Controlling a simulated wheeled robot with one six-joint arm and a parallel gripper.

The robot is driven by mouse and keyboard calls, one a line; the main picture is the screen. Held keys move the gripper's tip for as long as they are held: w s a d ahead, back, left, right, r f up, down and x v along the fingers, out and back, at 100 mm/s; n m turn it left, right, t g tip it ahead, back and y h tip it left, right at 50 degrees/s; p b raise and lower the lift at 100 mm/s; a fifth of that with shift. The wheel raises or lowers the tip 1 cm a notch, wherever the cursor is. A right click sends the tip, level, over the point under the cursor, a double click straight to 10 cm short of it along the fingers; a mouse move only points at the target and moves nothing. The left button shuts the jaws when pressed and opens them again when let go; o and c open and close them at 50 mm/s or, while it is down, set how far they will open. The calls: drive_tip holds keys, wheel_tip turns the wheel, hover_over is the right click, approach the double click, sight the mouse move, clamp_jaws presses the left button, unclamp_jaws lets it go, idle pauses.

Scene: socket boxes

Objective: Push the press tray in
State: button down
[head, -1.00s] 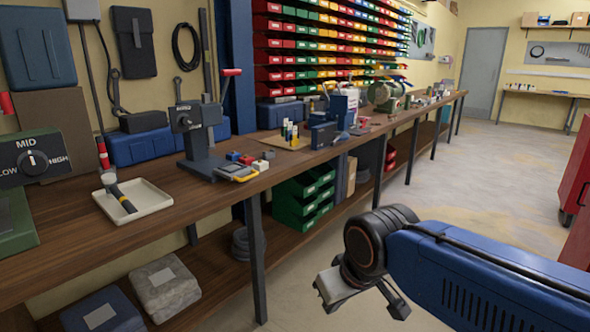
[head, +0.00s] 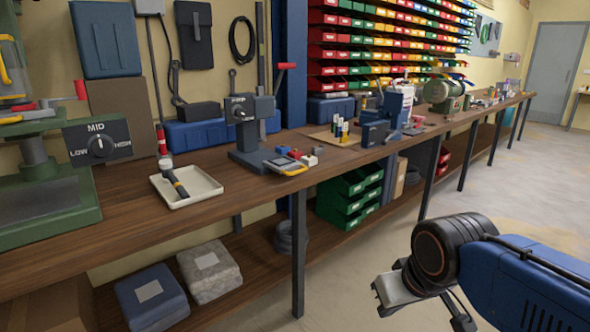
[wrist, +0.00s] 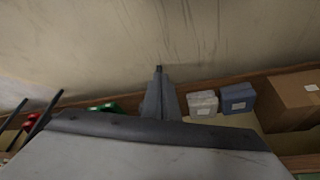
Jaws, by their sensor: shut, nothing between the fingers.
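A dark grey bench press (head: 250,135) with a red-tipped lever stands on the wooden workbench, left of the middle in the head view. In the wrist view my gripper (wrist: 159,72) is shut and empty, above the floor.
A white tray (head: 205,190) with a tool in it and a green machine (head: 45,185) stand left of the press. Green bins (head: 350,195) and wrapped packages (head: 210,272) sit on the lower shelf. A bench leg (head: 298,250) stands below the press. The floor at right is open.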

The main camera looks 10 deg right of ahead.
sight(278, 158)
drive_tip(key=w+a+r+m+t+y, duration=0.1)
drive_tip(key=w+r+m, duration=0.4)
drive_tip(key=w, duration=1)
drive_tip(key=w+r+m+t+y, duration=0.1)
drive_tip(key=w+r+m+y, duration=0.15)
drive_tip(key=w+r, duration=0.85)
drive_tip(key=w+a+r+m+t+y, duration=0.1)
drive_tip(key=w+r+m+t, duration=0.3)
drive_tip(key=w, duration=1.4)
drive_tip(key=w+a+f, duration=0.1)
drive_tip(key=w+f, duration=0.1)
drive_tip(key=w+a+f+g, duration=0.1)
drive_tip(key=w+f, duration=0.1)
drive_tip(key=f, duration=0.1)
drive_tip(key=w+a+f+m+g, duration=0.1)
drive_tip(key=w+f, duration=0.1)
drive_tip(key=shift+a+f, duration=0.1)
drive_tip(key=shift+f, duration=0.2)
drive_tip(key=w+a, duration=0.2)
drive_tip(key=w, duration=0.2)
drive_tip(key=w+a, duration=0.2)
drive_tip(key=w, duration=0.2)
drive_tip(key=w+a, duration=0.2)
drive_tip(key=w, duration=0.2)
drive_tip(key=shift+s+d+r, duration=0.1)
drive_tip(key=shift+s, duration=0.05)
